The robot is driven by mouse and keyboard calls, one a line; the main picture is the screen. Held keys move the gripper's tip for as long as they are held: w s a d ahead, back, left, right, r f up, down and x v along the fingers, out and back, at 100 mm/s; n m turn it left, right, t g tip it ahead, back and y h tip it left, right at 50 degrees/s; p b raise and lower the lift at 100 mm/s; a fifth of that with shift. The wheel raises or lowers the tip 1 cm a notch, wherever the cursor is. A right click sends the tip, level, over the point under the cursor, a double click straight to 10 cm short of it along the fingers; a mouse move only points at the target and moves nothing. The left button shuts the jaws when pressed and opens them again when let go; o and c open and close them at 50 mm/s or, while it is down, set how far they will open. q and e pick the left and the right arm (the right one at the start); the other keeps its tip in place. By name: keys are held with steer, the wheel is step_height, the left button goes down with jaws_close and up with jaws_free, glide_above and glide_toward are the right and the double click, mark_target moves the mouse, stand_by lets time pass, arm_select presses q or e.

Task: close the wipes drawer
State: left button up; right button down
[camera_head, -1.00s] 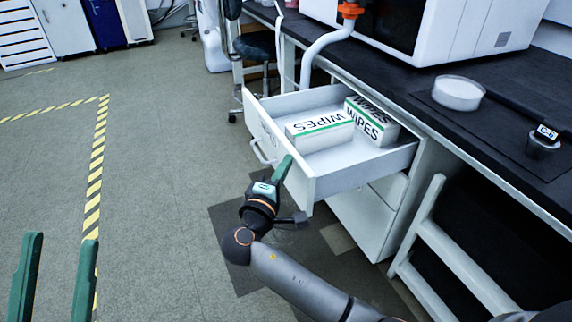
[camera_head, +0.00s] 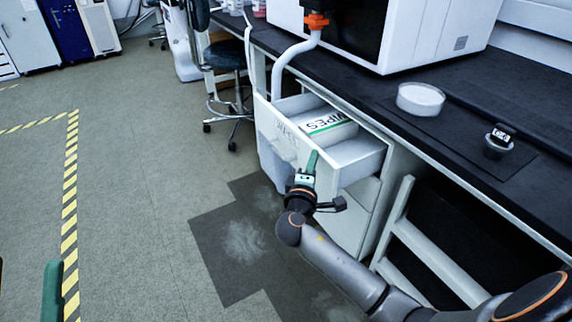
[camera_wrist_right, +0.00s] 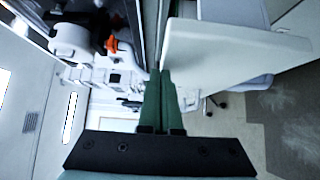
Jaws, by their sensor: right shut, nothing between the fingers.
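The white wipes drawer (camera_head: 363,170) is partly open under the black bench, and its front panel faces left. A white and green wipes box (camera_head: 328,130) lies inside, its far part hidden by the bench top. My right gripper (camera_head: 312,158) is shut and empty, with its green fingertips at the near end of the drawer front. In the right wrist view the shut fingers (camera_wrist_right: 162,78) are beside a pale panel (camera_wrist_right: 225,50); I cannot tell if they touch it. My left gripper (camera_head: 28,264) is at the lower left, its fingers apart, far from the drawer.
The black bench top (camera_head: 440,150) holds a large white instrument (camera_head: 440,35), a round white dish (camera_head: 420,98) and a small dark cup (camera_head: 498,143). A white frame (camera_head: 400,225) stands right of the cabinet. A stool (camera_head: 225,58) is behind the drawer. The floor to the left is clear.

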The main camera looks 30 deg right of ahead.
arm_select(q)
steer(key=shift+a+f, duration=0.1)
steer(key=shift+a, duration=0.05)
arm_select(e)
steer(key=d, duration=1.9)
steer(key=shift+w, duration=0.25)
